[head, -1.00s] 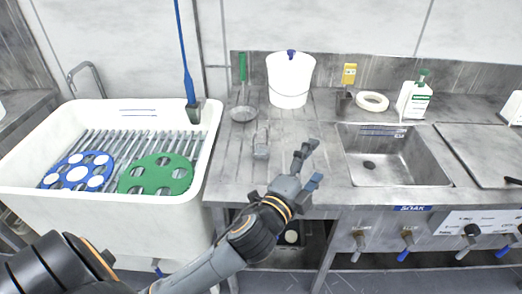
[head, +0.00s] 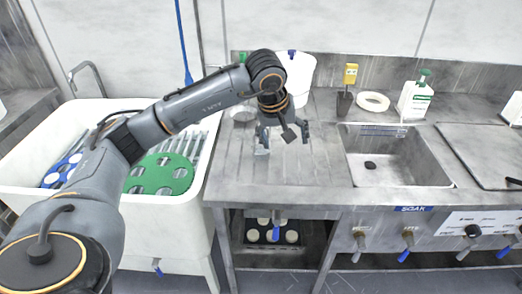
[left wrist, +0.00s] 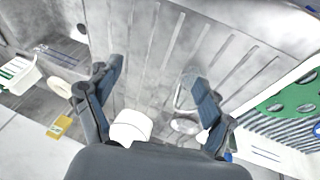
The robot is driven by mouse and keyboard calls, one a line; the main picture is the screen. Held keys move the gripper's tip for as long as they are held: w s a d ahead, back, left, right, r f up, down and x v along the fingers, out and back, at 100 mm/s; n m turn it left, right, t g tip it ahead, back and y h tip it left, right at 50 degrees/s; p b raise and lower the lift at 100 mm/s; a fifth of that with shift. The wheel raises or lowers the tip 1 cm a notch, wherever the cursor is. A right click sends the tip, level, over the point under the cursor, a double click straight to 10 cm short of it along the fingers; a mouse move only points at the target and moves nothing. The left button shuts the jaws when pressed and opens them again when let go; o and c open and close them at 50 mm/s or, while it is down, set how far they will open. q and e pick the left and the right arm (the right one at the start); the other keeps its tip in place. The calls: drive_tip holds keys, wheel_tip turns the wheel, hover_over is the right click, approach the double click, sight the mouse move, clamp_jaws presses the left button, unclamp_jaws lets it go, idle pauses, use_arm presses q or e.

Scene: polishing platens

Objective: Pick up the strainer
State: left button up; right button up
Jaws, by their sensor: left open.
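The strainer (head: 243,115), with a round bowl and a green handle, stands at the back left of the steel counter (head: 225,165). My left arm covers most of its handle in the head view. In the left wrist view a round shape at the lower right (left wrist: 185,126) seems to be its bowl, partly behind a finger. My left gripper (head: 284,138) is open and empty, pointing down over the counter, right of and nearer than the strainer. It also shows in the left wrist view (left wrist: 156,75). My right gripper is not in view.
A grey object (head: 261,150) lies by the left finger. A white bucket (head: 303,75) stands behind my gripper. A yellow-handled tool (head: 350,75), tape roll (head: 373,101), bottle (head: 414,100) and sink (head: 395,165) are right. A white tub (head: 190,215) with platens is left.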

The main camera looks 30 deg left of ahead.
use_arm(q)
drive_tip(key=a+r+y, duration=0.2)
drive_tip(key=a+y, duration=0.1)
drive_tip(key=a, duration=0.4)
hover_over(261, 148)
drive_tip(key=s+d, duration=0.2)
drive_tip(key=s, duration=0.1)
drive_tip(key=f, duration=0.6)
drive_tip(key=shift+w+a+f+p, duration=0.25)
drive_tip(key=shift+f+p, duration=0.1)
drive_tip(key=shift+p, duration=0.05)
drive_tip(key=shift+p+x, duration=0.7)
drive_tip(key=shift+x, duration=2.3)
drive_tip(key=shift+s, duration=0.1)
drive_tip(key=c, duration=1.3)
drive_tip(key=shift+c, duration=0.2)
drive_tip(key=shift+r, duration=0.15)
